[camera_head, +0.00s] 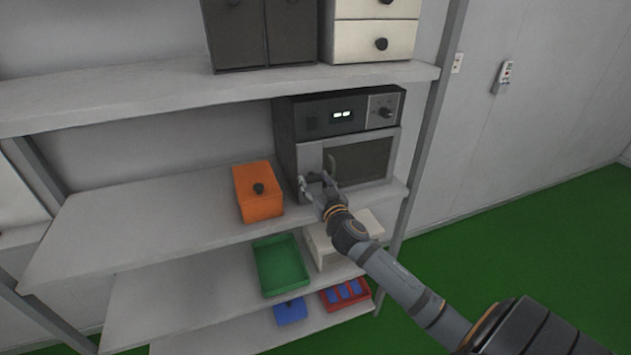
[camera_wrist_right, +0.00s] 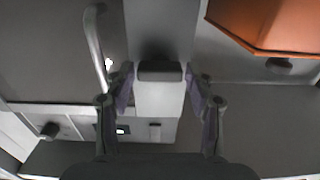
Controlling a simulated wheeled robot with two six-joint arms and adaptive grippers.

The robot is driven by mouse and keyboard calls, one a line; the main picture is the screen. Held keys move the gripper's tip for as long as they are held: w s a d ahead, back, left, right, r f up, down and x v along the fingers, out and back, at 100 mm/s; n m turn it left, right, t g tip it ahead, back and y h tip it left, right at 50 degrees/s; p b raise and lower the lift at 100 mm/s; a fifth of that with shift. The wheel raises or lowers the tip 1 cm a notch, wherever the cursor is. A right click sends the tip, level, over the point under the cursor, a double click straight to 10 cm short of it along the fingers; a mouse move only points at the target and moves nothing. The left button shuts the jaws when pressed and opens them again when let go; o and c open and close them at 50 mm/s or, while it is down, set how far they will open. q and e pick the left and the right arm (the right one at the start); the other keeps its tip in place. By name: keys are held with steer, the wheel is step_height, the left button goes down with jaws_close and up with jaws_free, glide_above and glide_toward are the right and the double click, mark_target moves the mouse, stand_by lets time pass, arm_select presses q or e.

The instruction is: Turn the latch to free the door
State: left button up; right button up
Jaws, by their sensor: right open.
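A dark oven-like device stands on the middle shelf, with a light-framed door (camera_head: 360,162) and a dark window. A curved door handle (camera_head: 329,162) also shows in the right wrist view (camera_wrist_right: 95,48). A dark block that looks like the latch (camera_wrist_right: 160,70) sits on the light strip beside the door in the right wrist view. In the head view it is mostly hidden by my fingers. My right gripper (camera_head: 316,183) is open at the door's lower left. Its fingertips lie either side of the dark block; I cannot tell whether they touch it. My left gripper is not in view.
An orange box (camera_head: 258,196) with a black knob stands left of the device on the same shelf. The device's control panel (camera_head: 350,114) has a lit display and a knob. Below are a green tray (camera_head: 281,268) and a red bin (camera_head: 333,301). The left shelf area is clear.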

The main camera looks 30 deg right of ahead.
steer(key=c, duration=0.9)
steer(key=shift+n, duration=0.3)
steer(key=n, duration=0.3)
steer(key=shift+n+p, duration=0.3)
steer(key=shift+p, duration=0.1)
steer(key=n+p, duration=0.1)
steer(key=n, duration=0.3)
steer(key=shift+a+n, duration=0.1)
steer(key=shift+n, duration=0.2)
steer(key=n+p, duration=0.1)
steer(key=n, duration=0.3)
steer(key=shift+f, duration=0.1)
steer(key=shift+f+n+p, duration=0.15)
steer(key=shift+n+p, duration=0.7)
steer(key=shift+n, duration=1.65)
